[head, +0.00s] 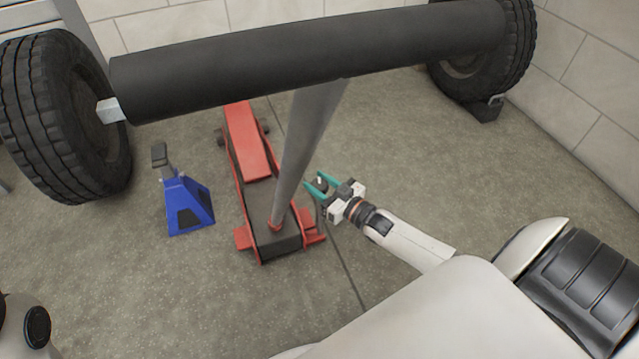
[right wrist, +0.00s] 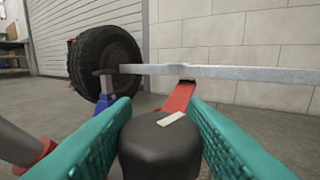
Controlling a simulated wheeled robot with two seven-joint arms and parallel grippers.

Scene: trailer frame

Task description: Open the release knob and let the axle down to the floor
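The release knob is a dark round cap (right wrist: 160,148) with a white mark, between the teal fingers of my right gripper (head: 318,184) (right wrist: 160,105). The fingers look spread; contact with the knob is unclear. The knob is low beside the red floor jack (head: 247,150). The axle is a grey metal bar (right wrist: 245,73) above the floor, over the jack's raised red arm (right wrist: 180,98). In the head view only its left end (head: 108,111) shows; a dark crossbar (head: 300,50) hides the rest. My left gripper is out of view.
A grey jack handle (head: 305,135) rises left of my right gripper. A blue jack stand (head: 187,203) stands left of the jack. Tyres stand at left (head: 55,115) and right (head: 490,55), the right one by a dark chock (head: 485,109). Floor right of the jack is clear.

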